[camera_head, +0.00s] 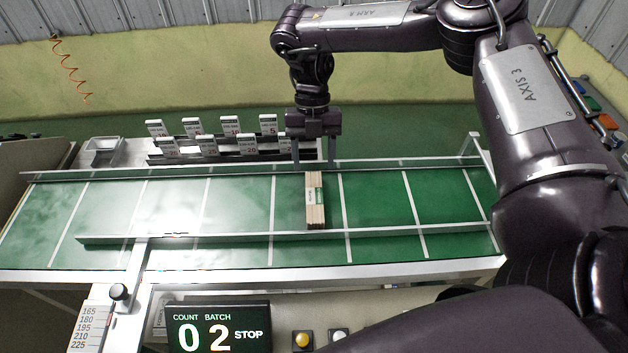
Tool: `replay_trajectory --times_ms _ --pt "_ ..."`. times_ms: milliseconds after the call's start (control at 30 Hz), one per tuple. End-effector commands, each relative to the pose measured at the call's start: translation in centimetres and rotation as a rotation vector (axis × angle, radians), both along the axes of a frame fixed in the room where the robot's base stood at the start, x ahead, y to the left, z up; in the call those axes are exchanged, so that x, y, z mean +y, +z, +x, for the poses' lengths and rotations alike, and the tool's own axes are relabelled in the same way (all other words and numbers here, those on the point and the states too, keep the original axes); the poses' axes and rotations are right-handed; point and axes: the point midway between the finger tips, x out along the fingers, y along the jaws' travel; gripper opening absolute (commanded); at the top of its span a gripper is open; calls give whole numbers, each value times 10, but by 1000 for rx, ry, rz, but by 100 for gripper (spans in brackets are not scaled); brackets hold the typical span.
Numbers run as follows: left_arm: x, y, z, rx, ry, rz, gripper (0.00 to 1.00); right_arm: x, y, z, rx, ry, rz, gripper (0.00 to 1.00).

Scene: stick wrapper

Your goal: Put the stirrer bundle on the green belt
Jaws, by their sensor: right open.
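The stirrer bundle (315,213) is a stack of pale wooden sticks with a white and green band around it. It lies on the green belt (240,206), between two white cross lines, close to the front rail. My right gripper (314,163) is above the far edge of the belt, just behind the bundle. Its two fingers point down, spread apart, with nothing held between them. The fingertips look apart from the bundle. My left gripper does not show.
A metal rail (290,235) runs along the front of the belt. Several numbered white cards (231,126) stand behind the belt. A display (219,327) at the front reads 0, 2 and STOP. A metal tray (103,147) sits at the back left. The belt's left part is clear.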

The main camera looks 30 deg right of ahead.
Motion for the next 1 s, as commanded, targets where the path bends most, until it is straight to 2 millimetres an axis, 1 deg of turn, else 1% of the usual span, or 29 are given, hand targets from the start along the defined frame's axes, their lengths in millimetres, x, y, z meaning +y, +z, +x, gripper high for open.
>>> replay_trajectory --times_ms 33,100,200,300,467,1000 --pt "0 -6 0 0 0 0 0 -1 9 5 -5 0 0 56" --pt "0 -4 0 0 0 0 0 -4 23 9 -4 2 -4 56" --pt "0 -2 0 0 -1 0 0 -6 38 14 -2 2 -3 56" --pt "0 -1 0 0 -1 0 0 -8 46 17 0 0 -1 56" --pt "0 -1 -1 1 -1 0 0 -9 50 18 0 1 0 56" --pt "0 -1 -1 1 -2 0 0 -9 50 18 1 1 1 56"
